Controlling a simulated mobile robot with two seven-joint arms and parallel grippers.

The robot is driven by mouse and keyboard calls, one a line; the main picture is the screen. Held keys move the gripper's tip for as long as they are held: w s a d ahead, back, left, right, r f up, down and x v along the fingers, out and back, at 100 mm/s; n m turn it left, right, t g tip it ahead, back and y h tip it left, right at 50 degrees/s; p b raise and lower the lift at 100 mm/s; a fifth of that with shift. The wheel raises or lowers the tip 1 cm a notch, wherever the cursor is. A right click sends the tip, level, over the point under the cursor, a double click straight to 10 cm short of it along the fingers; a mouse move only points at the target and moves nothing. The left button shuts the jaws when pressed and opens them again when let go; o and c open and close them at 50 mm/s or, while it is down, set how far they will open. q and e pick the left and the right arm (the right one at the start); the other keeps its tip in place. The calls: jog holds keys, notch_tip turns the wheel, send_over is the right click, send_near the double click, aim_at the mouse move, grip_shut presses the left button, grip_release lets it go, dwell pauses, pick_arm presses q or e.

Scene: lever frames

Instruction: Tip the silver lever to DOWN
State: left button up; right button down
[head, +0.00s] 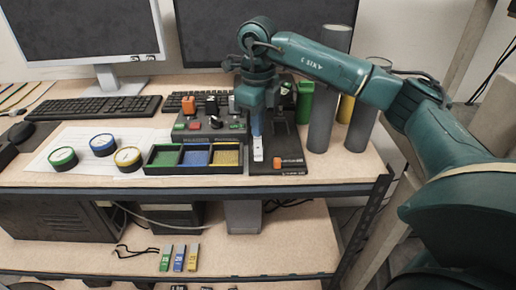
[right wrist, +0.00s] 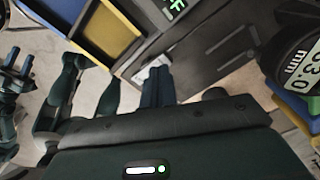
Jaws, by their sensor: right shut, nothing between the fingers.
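A silver lever (head: 258,149) shows as a pale, narrow piece on the dark lever frame (head: 291,147), right of the small trays. My right gripper (head: 257,132) points down just above and behind it, shut and empty. In the right wrist view the shut blue fingers (right wrist: 157,88) are close to the pale silver piece (right wrist: 150,70). They hide part of it, and I cannot tell whether they touch it. The lever's exact tilt is unclear. At the left edge of that view, blue prongs look like my left gripper (right wrist: 17,61); its opening is unclear.
A tray with green, blue and yellow compartments (head: 194,169) stands left of the frame. A control box with knobs (head: 205,125) is behind it. Grey cylinders (head: 325,100) stand to the right. Three round dials (head: 103,145) lie further left. The table's front edge (head: 190,190) is close.

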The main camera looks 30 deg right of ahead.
aim_at(258, 140)
jog(key=shift+f+b, duration=0.7)
jog(key=shift+f, duration=0.4)
dwell(0.5)
jog(key=shift+r+p, duration=2.8)
jog(key=shift+r, duration=0.8)
